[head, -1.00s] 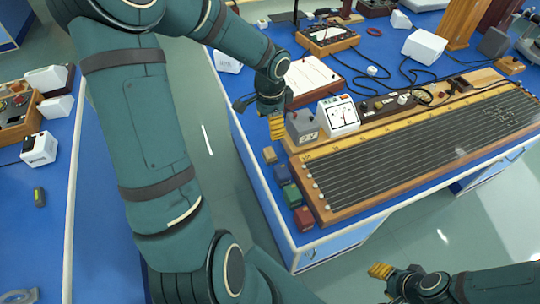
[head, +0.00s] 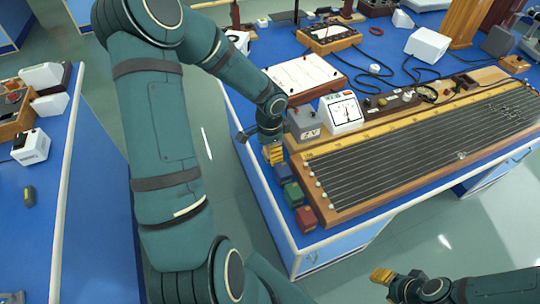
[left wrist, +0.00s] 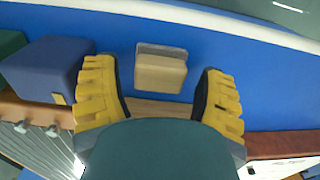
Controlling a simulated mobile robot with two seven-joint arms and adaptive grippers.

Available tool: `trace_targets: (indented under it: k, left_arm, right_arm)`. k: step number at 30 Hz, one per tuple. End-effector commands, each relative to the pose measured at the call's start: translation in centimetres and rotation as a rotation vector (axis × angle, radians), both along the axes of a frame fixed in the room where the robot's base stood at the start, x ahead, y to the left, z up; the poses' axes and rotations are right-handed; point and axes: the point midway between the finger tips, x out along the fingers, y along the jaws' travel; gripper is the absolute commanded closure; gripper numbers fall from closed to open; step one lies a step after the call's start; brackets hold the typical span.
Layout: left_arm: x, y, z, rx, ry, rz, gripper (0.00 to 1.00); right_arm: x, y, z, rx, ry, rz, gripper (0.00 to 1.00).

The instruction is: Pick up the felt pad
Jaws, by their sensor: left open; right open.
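A small tan block with a grey edge, which looks like the felt pad (left wrist: 160,74), lies on the blue bench top in the left wrist view. My left gripper (left wrist: 160,98) is open, with one yellow finger on either side of the pad and a gap to each. In the head view my left gripper (head: 273,154) is over the bench's left edge and hides the pad. My right gripper (head: 384,276) is out over the floor in front of the bench, empty.
A blue block (head: 283,173), a green block (head: 292,194) and a red block (head: 306,218) stand in a row along the bench edge. A long wooden wire board (head: 420,150) lies right beside them. A grey box (head: 303,124) and a white meter (head: 341,112) stand behind.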

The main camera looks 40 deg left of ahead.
Motion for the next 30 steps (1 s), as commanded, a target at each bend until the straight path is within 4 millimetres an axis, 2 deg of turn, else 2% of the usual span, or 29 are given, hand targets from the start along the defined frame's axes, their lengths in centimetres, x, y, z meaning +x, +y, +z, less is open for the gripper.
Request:
trace_targets:
  k: [1,4,12,16,17,30]
  left_arm:
    - [0.00,-0.04,-0.85,-0.001,0.000,0.000,0.29]
    - [0.04,-0.06,-1.48,0.000,-0.001,-0.001,0.29]
    - [0.05,-0.04,-1.51,0.000,-0.002,-0.001,0.28]
    - [0.05,-0.04,-1.50,0.000,-0.001,-0.001,0.73]
    - [0.05,-0.04,-1.50,0.000,-0.001,-0.001,0.79]
    - [0.04,-0.02,-0.99,0.000,-0.001,-0.001,0.79]
  right_arm:
    - [0.06,-0.01,-0.43,0.000,-0.001,0.000,0.53]
    - [0.12,-0.02,-0.61,0.000,-0.003,-0.001,0.53]
    - [0.13,-0.02,-0.54,0.000,-0.003,-0.001,0.53]
    - [0.13,-0.02,-0.54,0.000,-0.003,-0.001,0.53]
    - [0.13,-0.02,-0.54,0.000,-0.003,-0.001,0.53]
    - [0.10,-0.02,-0.33,0.000,-0.002,-0.001,0.53]
